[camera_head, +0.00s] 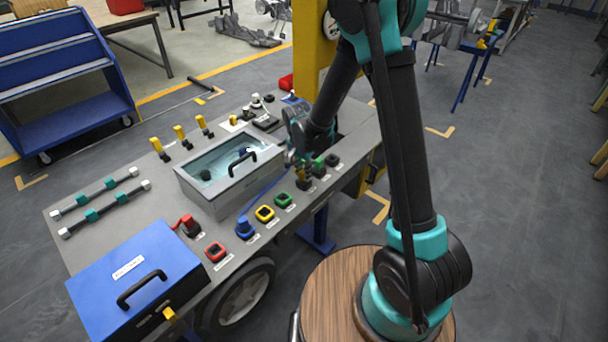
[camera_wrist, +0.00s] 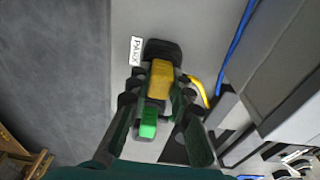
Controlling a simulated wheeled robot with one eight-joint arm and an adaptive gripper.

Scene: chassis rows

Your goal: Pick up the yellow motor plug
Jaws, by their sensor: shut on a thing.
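The yellow motor plug (camera_wrist: 160,82) is between the fingers of my gripper (camera_wrist: 160,112) in the wrist view. My gripper is shut on it. A yellow cable end (camera_wrist: 200,90) curves off to its right. The plug is at a black block (camera_wrist: 162,50) beside a PARK label (camera_wrist: 135,50); whether it is seated there or just above is unclear. In the head view my gripper (camera_head: 303,160) is low over the right end of the socket row, and the yellow plug (camera_head: 302,173) shows only partly beneath it.
A green piece (camera_wrist: 148,123) is close below the plug in the wrist view. Yellow (camera_head: 264,213) and green (camera_head: 283,200) sockets, a blue plug (camera_head: 244,229) and a red socket (camera_head: 215,252) line the front edge. A glass-lidded box (camera_head: 215,190) stands left of my gripper.

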